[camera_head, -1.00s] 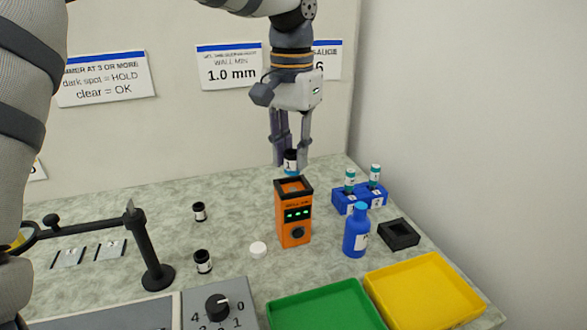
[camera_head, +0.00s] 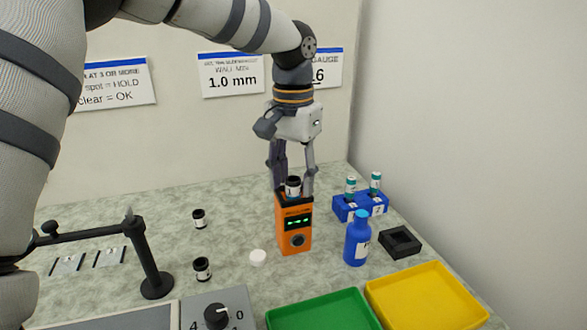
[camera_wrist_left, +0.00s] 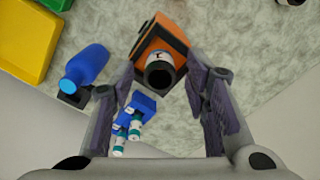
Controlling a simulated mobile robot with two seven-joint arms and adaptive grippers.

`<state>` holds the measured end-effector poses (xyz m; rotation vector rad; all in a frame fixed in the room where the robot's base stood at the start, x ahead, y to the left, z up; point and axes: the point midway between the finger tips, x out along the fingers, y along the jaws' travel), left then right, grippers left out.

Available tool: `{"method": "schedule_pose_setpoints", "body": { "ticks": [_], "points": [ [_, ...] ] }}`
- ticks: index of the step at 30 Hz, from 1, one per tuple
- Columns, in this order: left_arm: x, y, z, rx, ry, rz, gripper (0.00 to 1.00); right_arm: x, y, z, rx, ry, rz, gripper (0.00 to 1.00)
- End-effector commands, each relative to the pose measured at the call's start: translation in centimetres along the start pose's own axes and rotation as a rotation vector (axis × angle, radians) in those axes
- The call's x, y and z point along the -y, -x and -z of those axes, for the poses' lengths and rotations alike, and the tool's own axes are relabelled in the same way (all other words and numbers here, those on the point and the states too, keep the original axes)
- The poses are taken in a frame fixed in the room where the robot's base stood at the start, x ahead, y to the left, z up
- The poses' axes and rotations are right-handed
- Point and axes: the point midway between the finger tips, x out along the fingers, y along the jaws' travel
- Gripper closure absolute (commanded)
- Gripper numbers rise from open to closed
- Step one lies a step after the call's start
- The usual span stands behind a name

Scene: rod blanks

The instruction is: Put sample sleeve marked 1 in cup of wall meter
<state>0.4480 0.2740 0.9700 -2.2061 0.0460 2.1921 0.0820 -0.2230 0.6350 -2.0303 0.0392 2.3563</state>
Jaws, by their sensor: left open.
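The orange wall meter (camera_head: 294,233) stands upright on the bench with green marks lit on its dark display. A dark sample sleeve with a pale label (camera_head: 293,187) stands upright in the cup at its top. Its number is not readable. The sleeve also shows in the left wrist view (camera_wrist_left: 159,76), with its open end facing the camera and the meter (camera_wrist_left: 166,38) around and behind it. My left gripper (camera_head: 293,191) is open, its fingers apart on either side of the sleeve. My right gripper is not in view.
A blue bottle (camera_head: 357,240), a blue rack with vials (camera_head: 345,208) and a black holder (camera_head: 400,241) are right. Green (camera_head: 325,316) and yellow (camera_head: 428,296) trays lie in front.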

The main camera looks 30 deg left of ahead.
Motion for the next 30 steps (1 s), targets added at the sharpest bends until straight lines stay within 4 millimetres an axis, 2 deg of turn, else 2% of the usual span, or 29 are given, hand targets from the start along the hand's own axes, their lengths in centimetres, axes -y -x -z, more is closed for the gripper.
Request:
{"method": "schedule_pose_setpoints", "body": {
  "ticks": [2, 10, 15, 19, 30],
  "points": [
    [0.0, 1.1, 0.1, -0.003, 0.002, 0.001, 0.58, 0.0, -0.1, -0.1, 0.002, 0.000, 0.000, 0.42],
    [0.0, 8.2, 0.2, -0.002, 0.003, 0.001, 0.58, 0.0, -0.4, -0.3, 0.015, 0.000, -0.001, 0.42],
    [0.0, 11.1, 0.2, 0.002, 0.002, 0.000, 0.58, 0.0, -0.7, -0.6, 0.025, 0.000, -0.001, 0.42],
    [0.0, 11.9, 0.1, 0.002, 0.000, 0.000, 0.58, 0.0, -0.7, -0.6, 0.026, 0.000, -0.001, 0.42],
    [0.0, 12.0, 0.0, 0.002, 0.001, -0.001, 0.58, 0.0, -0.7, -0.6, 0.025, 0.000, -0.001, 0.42]
  ]
}}
